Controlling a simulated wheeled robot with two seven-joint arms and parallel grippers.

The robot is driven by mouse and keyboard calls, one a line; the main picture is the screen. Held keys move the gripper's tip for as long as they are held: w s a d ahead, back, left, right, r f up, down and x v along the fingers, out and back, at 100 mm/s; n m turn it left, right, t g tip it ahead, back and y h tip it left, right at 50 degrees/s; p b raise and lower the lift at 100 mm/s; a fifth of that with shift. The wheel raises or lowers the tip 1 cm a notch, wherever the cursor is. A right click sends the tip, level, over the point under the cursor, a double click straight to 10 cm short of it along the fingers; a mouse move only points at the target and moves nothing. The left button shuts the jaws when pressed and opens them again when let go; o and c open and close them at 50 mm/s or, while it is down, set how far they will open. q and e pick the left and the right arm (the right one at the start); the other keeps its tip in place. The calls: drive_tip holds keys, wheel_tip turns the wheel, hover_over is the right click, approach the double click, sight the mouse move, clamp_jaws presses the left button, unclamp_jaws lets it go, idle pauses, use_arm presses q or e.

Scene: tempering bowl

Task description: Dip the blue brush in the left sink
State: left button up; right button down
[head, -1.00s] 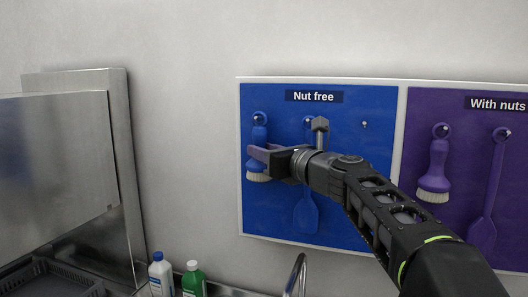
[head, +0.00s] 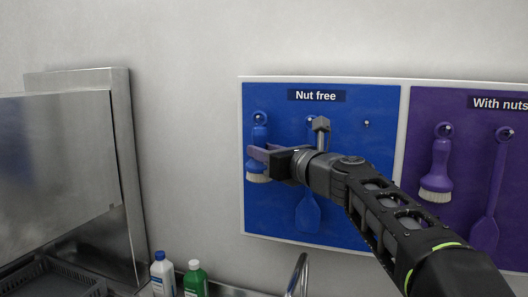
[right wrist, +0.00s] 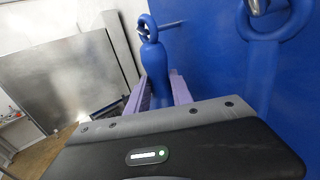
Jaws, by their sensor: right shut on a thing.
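The blue brush (head: 259,134) hangs upright at the left of the blue "Nut free" panel, white bristles down. In the right wrist view its handle (right wrist: 154,66) has a loop at the top, with a metal peg at the loop. My right gripper (head: 257,163) reaches in from the right and is shut on the blue brush, its purple fingers on either side of the handle. The gripper hides part of the brush's lower body. The left sink does not show in these frames. My left gripper is not in view.
A blue spatula (head: 308,214) hangs just right of the brush, partly behind my right arm. A purple panel (head: 467,112) holds a purple brush and another purple tool. Below stand a white bottle (head: 162,276), a green bottle (head: 195,281) and a faucet (head: 298,274). A metal appliance (head: 60,165) fills the left.

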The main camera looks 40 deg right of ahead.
drive_tip(key=shift+s+a+r, duration=0.35)
drive_tip(key=shift+s+a, duration=0.1)
drive_tip(key=shift+a, duration=0.1)
idle(1.3)
drive_tip(key=shift+a, duration=0.2)
idle(0.6)
drive_tip(key=shift+s+a, duration=0.25)
drive_tip(key=shift+s+a, duration=0.1)
drive_tip(key=shift+a, duration=0.05)
idle(0.7)
drive_tip(key=shift+s+a, duration=0.7)
drive_tip(key=shift+a, duration=0.3)
drive_tip(key=shift+s+a, duration=0.7)
drive_tip(key=shift+a, duration=0.3)
drive_tip(key=shift+s+a+f+b, duration=0.25)
drive_tip(key=shift+s+a+f, duration=0.25)
drive_tip(key=shift+a, duration=0.2)
drive_tip(key=shift+s+a+f+b, duration=0.3)
drive_tip(key=shift+s+a+f, duration=0.15)
drive_tip(key=shift+a, duration=0.2)
drive_tip(key=shift+s+a+f+b, duration=0.25)
drive_tip(key=shift+s+a+f, duration=0.25)
drive_tip(key=shift+a, duration=0.2)
